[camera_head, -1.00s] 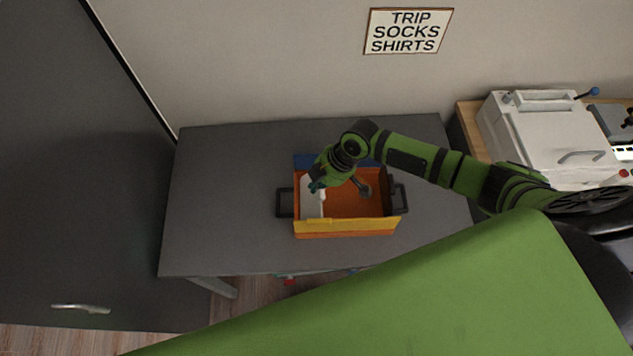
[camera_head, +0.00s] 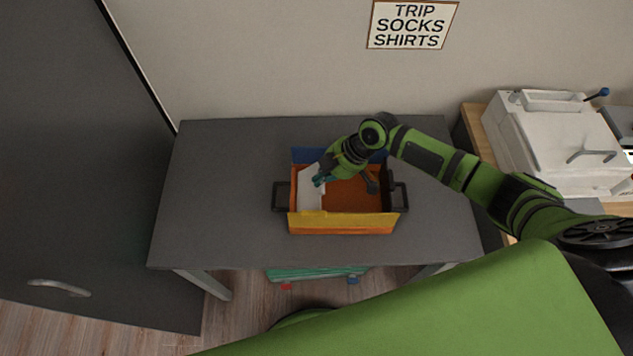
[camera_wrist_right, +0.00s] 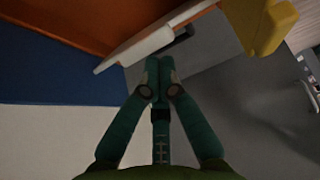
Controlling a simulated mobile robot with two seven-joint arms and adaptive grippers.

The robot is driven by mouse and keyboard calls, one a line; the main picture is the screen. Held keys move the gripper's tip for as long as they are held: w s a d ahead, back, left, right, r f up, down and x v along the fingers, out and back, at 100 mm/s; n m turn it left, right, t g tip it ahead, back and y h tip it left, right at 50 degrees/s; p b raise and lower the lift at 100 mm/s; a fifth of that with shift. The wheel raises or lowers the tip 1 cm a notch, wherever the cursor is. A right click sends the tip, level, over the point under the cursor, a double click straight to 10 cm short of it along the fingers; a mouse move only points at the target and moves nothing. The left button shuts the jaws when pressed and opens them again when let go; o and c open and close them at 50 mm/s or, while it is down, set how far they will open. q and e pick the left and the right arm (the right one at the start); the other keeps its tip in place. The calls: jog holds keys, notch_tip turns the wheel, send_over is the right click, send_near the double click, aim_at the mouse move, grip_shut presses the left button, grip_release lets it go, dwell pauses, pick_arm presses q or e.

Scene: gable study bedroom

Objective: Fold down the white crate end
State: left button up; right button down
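An orange crate (camera_head: 345,223) stands on the grey table, with a blue flap (camera_head: 304,155) at its back and a yellow flap (camera_head: 340,218) along its front. The white crate end (camera_head: 308,192) is on the crate's left side and looks tilted inward; its edge also shows in the right wrist view (camera_wrist_right: 150,45). My right gripper (camera_head: 320,181) is at the white end, partly covering it. In the wrist view, the fingertips (camera_wrist_right: 160,66) are together with nothing between them, close to the white edge; I cannot tell whether they touch. My left gripper is out of view.
Black handles stick out at the crate's left (camera_head: 280,197) and right ends. The grey table (camera_head: 220,200) is clear around the crate. A white machine (camera_head: 560,145) stands at right. A grey door is at left. A teal object (camera_head: 310,273) lies below the table's front.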

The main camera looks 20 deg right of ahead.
jog(key=shift+s+d+f+b, duration=0.2)
jog(key=shift+d+f+b, duration=0.3)
jog(key=shift+f+b, duration=0.05)
jog(key=shift+s+d+f+b, duration=0.2)
jog(key=shift+d+b, duration=0.1)
jog(key=shift+d, duration=0.1)
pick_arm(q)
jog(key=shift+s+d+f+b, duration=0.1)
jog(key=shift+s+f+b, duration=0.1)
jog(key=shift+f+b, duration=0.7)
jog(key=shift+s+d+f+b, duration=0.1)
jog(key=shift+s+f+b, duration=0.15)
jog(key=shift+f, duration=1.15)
pick_arm(e)
jog(key=shift+s+d+f, duration=0.15)
jog(key=shift+d+f, duration=0.45)
jog(key=shift+s+d+f, duration=0.15)
jog(key=shift+d+f, duration=0.4)
jog(key=shift+f, duration=0.05)
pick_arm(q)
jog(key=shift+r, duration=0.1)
